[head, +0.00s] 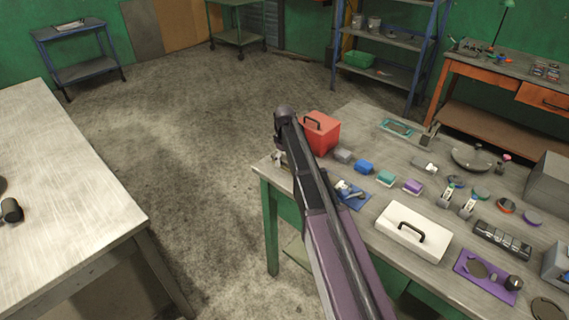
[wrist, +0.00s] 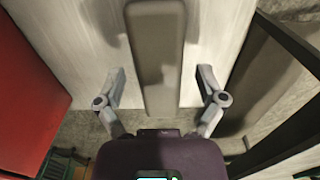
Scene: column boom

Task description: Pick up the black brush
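In the wrist view my gripper (wrist: 160,82) is open, with one grey finger on each side of a long grey-brown bar (wrist: 156,55). The bar has a rounded end and reaches past the pale table's edge. Gaps show between it and both fingers. It may be the black brush, but its bristles are not visible and I cannot tell for sure. In the head view my gripper (head: 279,159) is at the near left corner of the right workbench (head: 350,115). My own arm hides part of that corner, and I cannot make out the brush there.
A red box (head: 321,133) stands close beside my gripper; it fills the left of the wrist view (wrist: 30,80). Small coloured blocks, a white case (head: 413,232) and tools crowd the bench to the right. Another table (head: 60,190) stands at left, with open floor between.

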